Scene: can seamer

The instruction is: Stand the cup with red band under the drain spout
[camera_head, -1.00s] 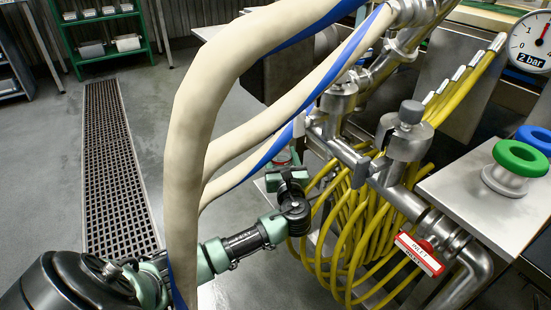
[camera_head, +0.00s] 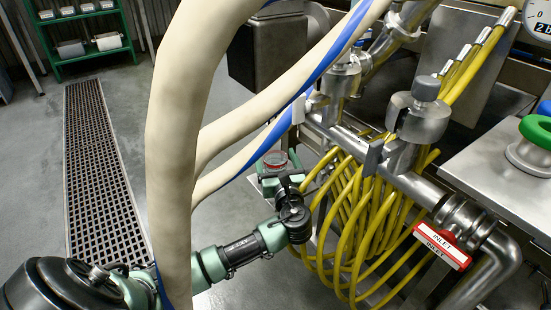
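The cup with red band (camera_head: 276,159) is small in the middle of the head view, left of the yellow hose coil. My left gripper (camera_head: 276,176), green and black, reaches in from the lower left and appears closed around the cup, which looks about upright. The fingertips are small and partly hidden. I cannot make out the drain spout for certain among the steel pipes. My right gripper is not in view.
Thick cream hoses (camera_head: 185,130) with blue stripes cross in front. A steel table (camera_head: 500,165) is at right. Open floor with a drain grating (camera_head: 95,165) lies left.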

